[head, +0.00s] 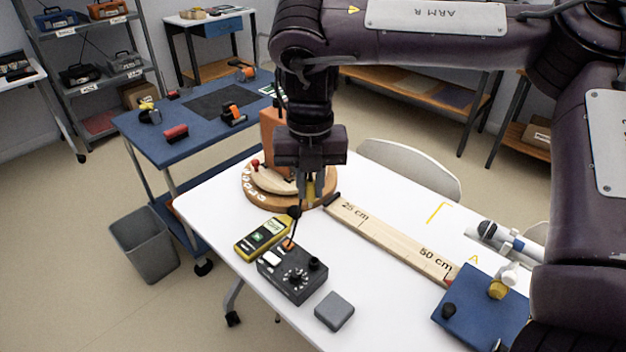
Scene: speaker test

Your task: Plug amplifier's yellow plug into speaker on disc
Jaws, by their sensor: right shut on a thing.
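The amplifier (292,275) is a dark box with knobs on the white table. A thin dark cable rises from its orange end towards my right gripper. My right gripper (311,192) points down over the front right part of the wooden disc (257,199), shut on a small yellow piece, which appears to be the yellow plug (311,188). The orange speaker (270,128) stands upright on the disc, partly hidden behind the gripper. Its socket cannot be seen, and I cannot tell whether the plug touches the speaker. My left gripper is not in view.
A yellow meter (262,238) lies beside the amplifier and a grey block (334,311) stands in front. A wooden ruler (392,238) runs rightwards from the disc. A blue box (480,316) and a microphone (507,239) are at the right.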

